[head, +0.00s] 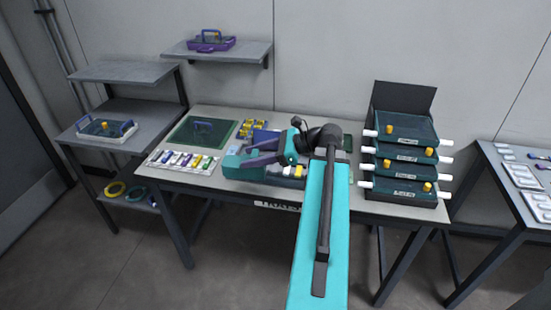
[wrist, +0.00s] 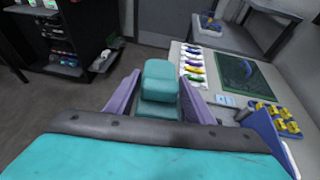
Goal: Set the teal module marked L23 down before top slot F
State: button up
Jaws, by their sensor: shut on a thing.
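The teal module (wrist: 160,80) is between the purple fingers of my gripper (wrist: 158,92) in the wrist view, and the gripper is shut on it. No L23 mark can be read on it. In the head view my gripper (head: 243,160) points left over the front middle of the table, and a teal block shows at its fingers. Below and right of it is a unit with white and yellow pieces (head: 297,171), partly hidden by my arm. I cannot make out which place is top slot F.
Left on the table (head: 190,180) are a green mat (head: 190,133) and a white tray of coloured pieces (head: 160,158). Yellow parts (head: 246,128) stand behind my gripper. A stack of dark trays (head: 405,170) with white and yellow knobs stands at right. Shelves are at left.

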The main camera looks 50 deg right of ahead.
jog(key=s+d+m+h+b, duration=0.1)
jog(key=s+d, duration=0.6)
jog(key=s, duration=0.2)
jog(key=shift+s+d+r+t, duration=0.2)
jog(key=shift+d+r+t, duration=0.05)
jog(key=shift+t, duration=0.15)
jog(key=w+d+f+p, duration=0.1)
jog(key=w+d+p, duration=0.1)
jog(key=w+d, duration=0.8)
jog(key=shift+w+d+f, duration=0.25)
jog(key=shift+w, duration=0.9)
jog(key=shift+f, duration=0.1)
jog(key=shift+f+p, duration=0.65)
jog(key=shift+f, duration=1)
jog(key=shift+f, duration=0.6)
jog(key=o, duration=1.2)
